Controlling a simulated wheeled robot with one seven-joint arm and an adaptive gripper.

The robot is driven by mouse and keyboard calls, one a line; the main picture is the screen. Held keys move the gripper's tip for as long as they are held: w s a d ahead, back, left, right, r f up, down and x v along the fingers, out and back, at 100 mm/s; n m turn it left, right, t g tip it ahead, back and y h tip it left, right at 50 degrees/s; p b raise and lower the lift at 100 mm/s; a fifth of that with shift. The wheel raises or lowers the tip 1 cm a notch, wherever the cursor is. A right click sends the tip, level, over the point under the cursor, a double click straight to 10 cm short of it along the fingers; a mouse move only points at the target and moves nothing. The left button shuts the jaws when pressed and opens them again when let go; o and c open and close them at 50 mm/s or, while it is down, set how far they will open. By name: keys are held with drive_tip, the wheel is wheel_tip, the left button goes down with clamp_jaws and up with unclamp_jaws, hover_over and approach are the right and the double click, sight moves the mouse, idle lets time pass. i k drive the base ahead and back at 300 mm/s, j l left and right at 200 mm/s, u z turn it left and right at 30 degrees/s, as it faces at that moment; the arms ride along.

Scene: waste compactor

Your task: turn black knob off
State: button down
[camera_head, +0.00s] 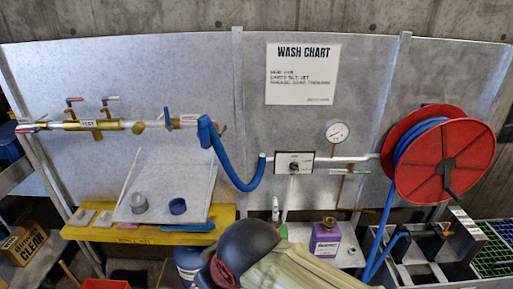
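A white control plate (281,162) with a dark border is mounted on the pipe in the middle of the grey wall panel. A small dark knob (294,167) shows near its centre. Its exact pointer direction is too small to tell. Nothing touches the plate or the knob. My gripper is not in view.
A dark rounded object (247,246) with a pale ribbed part (300,268) stands in the lower middle foreground, below the plate. A blue hose (232,170) hangs left of the plate. A gauge (337,132) and red hose reel (455,160) are right. A purple can (325,240) stands below.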

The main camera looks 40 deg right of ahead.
sight(293, 166)
drive_tip(key=z, duration=1.95)
